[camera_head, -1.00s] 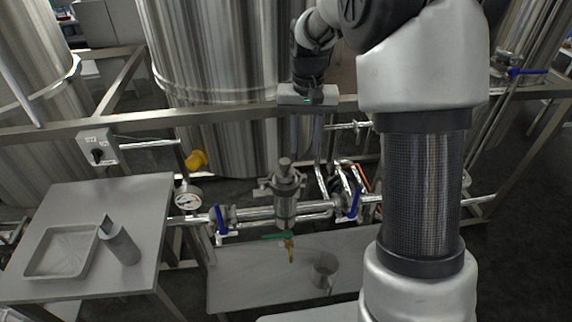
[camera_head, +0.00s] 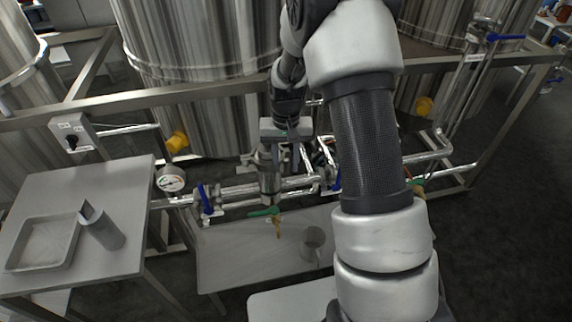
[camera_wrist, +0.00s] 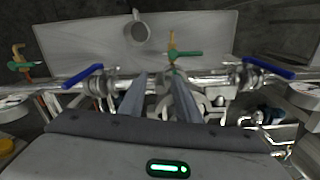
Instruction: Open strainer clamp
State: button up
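The strainer (camera_head: 269,184) is an upright metal body on the horizontal pipe, with a green-handled drain valve (camera_head: 264,212) below it. Its clamp (camera_head: 250,160) is around the top and partly hidden by my gripper (camera_head: 283,160). In the wrist view, my gripper (camera_wrist: 160,76) has its two fingers apart, with metal strainer parts (camera_wrist: 161,90) showing between them. The fingers are at or just above the clamp. I cannot tell whether they touch it. The clamp's latch state is too small to make out.
Blue-handled valves (camera_head: 205,199) flank the strainer on the pipe. A pressure gauge (camera_head: 171,182) is to the left. A side table (camera_head: 40,190) holds a tray (camera_head: 42,243) and a grey cylinder (camera_head: 103,228). A metal cup (camera_head: 312,243) stands on the low shelf (camera_head: 225,262). A frame rail (camera_head: 190,93) crosses behind.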

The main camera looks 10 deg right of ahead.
jog(key=shift+f, duration=0.3)
grip_shut()
